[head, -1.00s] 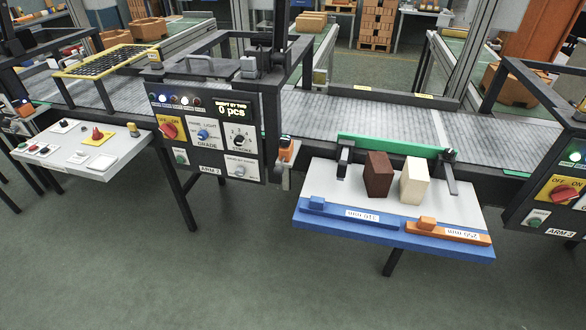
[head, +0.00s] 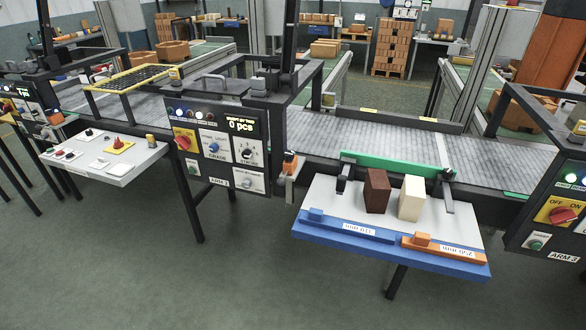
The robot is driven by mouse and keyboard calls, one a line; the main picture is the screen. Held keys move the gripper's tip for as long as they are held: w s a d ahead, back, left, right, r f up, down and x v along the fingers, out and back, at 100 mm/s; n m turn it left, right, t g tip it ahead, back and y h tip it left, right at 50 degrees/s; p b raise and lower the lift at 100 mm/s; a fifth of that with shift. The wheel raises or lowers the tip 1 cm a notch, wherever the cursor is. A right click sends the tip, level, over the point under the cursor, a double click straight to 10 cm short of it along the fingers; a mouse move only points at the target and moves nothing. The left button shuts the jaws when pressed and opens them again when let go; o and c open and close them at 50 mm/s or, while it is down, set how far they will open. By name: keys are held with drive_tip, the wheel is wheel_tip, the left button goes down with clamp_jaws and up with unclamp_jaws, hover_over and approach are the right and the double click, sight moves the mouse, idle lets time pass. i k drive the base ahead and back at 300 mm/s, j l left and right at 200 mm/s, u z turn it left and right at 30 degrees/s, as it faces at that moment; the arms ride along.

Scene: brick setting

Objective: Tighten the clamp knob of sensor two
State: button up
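I cannot pick out a clamp knob marked as belonging to sensor two. A small orange device (head: 290,162) sits on a bracket at the conveyor's front edge, right of the ARM 2 control box (head: 218,150); it is too small to tell whether it has a clamp knob. My gripper is not in view.
A shelf (head: 330,205) with a blue front edge holds a brown block (head: 377,191), a cream block (head: 411,198) and blue and orange gauge bars. A grey button table (head: 120,178) stands left, the ARM 3 box (head: 562,215) right. The front floor is clear.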

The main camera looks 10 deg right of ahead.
sight(288, 156)
drive_tip(key=i+j+u, duration=0.15)
drive_tip(key=i+j, duration=0.9)
drive_tip(key=i+l, duration=0.05)
